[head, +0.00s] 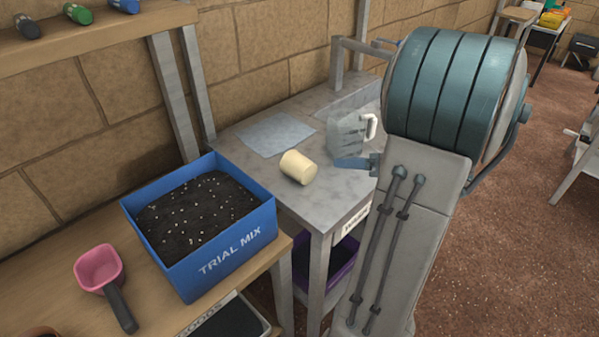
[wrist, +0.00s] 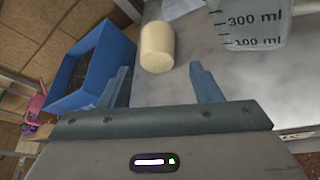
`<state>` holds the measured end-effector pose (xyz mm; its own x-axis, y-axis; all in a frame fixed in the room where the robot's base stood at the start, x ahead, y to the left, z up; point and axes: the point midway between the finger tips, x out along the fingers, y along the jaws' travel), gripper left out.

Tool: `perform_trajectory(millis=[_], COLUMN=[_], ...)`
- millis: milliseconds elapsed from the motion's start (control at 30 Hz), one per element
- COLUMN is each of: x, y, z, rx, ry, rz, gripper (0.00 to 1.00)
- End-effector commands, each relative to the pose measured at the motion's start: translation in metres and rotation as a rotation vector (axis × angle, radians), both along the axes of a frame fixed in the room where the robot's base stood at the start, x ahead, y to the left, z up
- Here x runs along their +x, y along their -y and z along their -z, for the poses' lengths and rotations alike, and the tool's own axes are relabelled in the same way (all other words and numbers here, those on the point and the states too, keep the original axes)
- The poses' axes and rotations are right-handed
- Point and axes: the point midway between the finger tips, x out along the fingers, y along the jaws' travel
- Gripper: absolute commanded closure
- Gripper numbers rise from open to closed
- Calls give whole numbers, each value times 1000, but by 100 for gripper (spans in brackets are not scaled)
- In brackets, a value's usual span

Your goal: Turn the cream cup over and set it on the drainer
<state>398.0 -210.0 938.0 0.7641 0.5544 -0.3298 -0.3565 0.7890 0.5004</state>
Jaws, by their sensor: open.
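The cream cup (head: 298,167) lies on its side on the grey metal table, near the middle of its top. In the wrist view the cup (wrist: 157,47) is beyond my fingertips, a little left of centre between them. My gripper (wrist: 160,80) is open and empty, and no finger touches the cup. In the head view my arm hides most of the gripper; a blue finger part (head: 352,163) shows just right of the cup. A flat pale blue-grey sheet (head: 276,133) lies behind the cup; I cannot tell whether it is the drainer.
A clear measuring jug (head: 347,133) with a white handle stands right of the cup, close to my gripper; it shows in the wrist view (wrist: 246,25). A blue TRIAL MIX box (head: 232,250) of dark soil and a pink scoop (head: 99,268) are on the wooden bench at left.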

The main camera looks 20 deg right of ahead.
Motion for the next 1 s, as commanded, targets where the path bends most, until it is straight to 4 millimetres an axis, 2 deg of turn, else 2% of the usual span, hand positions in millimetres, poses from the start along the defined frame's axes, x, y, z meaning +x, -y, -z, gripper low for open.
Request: perform_trajectory(millis=[333,567,833,1000], x=[49,62,87,95], y=[-38,-48,-73,-78], z=[22,28,45,48], rx=[1,0,-1,-2], ry=[-2,-1,-2,0], rz=[-6,-4,-8,-5], gripper=[42,42,42,42])
